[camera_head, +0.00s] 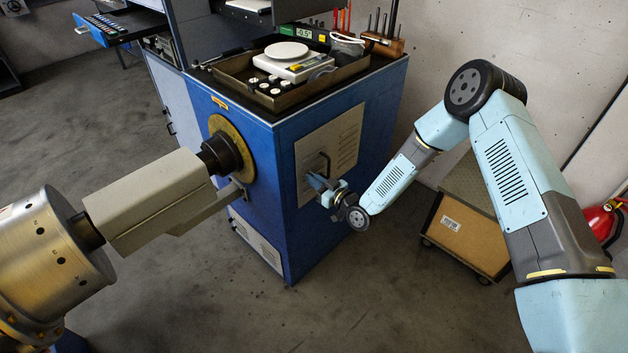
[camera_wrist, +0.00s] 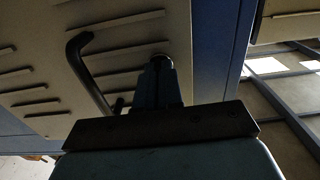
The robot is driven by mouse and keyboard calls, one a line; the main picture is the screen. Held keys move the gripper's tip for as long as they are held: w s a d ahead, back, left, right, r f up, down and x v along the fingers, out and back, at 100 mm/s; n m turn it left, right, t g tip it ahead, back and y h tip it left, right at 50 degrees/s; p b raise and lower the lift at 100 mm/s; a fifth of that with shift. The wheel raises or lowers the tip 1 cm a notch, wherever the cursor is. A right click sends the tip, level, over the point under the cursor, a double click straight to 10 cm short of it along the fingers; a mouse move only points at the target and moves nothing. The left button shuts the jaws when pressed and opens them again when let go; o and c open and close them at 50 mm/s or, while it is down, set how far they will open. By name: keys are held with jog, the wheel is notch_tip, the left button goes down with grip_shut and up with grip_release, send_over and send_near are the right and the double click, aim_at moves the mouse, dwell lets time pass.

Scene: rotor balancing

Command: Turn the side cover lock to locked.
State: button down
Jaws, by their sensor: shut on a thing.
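The side cover (camera_head: 341,140) is a beige panel with vent slots on the right face of the blue machine cabinet. It also fills much of the wrist view (camera_wrist: 120,52). A black bar handle (camera_wrist: 84,70) stands out from it, left of my gripper. The side cover lock (camera_wrist: 161,57) is a small round metal piece at my fingertips, mostly hidden by them. My gripper (camera_head: 314,178) reaches the cover beside the handle, and its fingers (camera_wrist: 157,72) are shut on the lock. I cannot tell which way the lock is turned.
A tray (camera_head: 270,98) with a white scale (camera_head: 293,55) and small weights stands on the cabinet top. A grey rotor shaft assembly (camera_head: 150,195) juts out from the cabinet's front. A wheeled box (camera_head: 460,225) stands right of my forearm. The floor in front is clear.

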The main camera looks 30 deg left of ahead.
jog(key=c, duration=1.3)
grip_release()
jog(key=v, duration=1.3)
jog(key=shift+d, duration=0.4)
